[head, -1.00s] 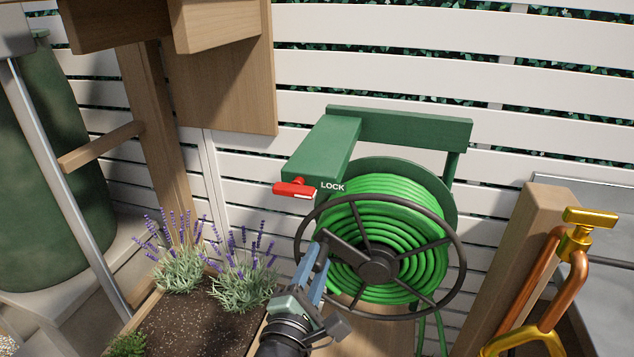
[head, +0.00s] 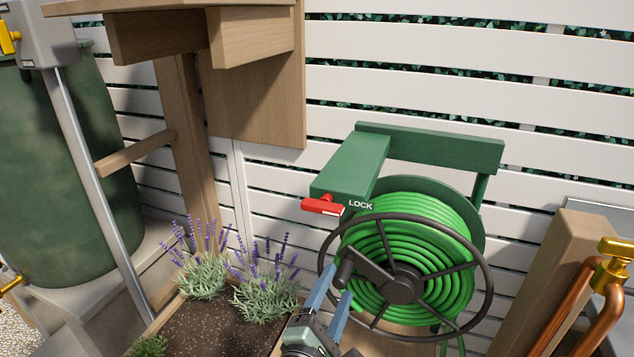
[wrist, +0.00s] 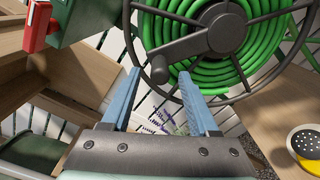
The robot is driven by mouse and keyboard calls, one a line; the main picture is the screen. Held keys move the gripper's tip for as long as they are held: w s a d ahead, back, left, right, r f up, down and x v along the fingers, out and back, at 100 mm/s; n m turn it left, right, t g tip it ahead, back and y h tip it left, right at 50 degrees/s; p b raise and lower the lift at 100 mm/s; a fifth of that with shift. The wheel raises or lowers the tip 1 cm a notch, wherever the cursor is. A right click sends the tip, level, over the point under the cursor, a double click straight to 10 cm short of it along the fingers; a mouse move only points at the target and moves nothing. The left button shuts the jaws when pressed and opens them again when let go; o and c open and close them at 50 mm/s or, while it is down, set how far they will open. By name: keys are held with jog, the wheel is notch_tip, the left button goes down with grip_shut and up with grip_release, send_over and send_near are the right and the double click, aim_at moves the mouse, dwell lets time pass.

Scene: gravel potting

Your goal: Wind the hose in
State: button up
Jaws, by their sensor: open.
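The green hose (head: 440,215) is wound in many turns on a reel under a green bracket (head: 350,165); a short length hangs below the drum. A dark spoked wheel (head: 402,284) fronts the reel, with a crank arm ending in a dark handle knob (head: 345,268). A red lever (head: 322,206) sits by the word LOCK. My gripper (head: 333,285) is open and empty, its blue fingertips just below the knob. In the wrist view the knob (wrist: 160,70) shows between and just beyond the fingertips (wrist: 160,80); I cannot tell whether they touch it.
A planter with lavender (head: 262,285) stands left of my gripper. A wooden post (head: 555,265) with copper pipe and a yellow tap (head: 616,248) stands right of the reel. A green tank (head: 60,170) is at the far left. A white slatted fence (head: 400,70) closes the back.

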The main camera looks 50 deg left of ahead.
jog(key=v, duration=1)
jog(key=shift+s+d+p, duration=0.2)
jog(key=shift+s+p, duration=0.05)
jog(key=shift+p, duration=0.2)
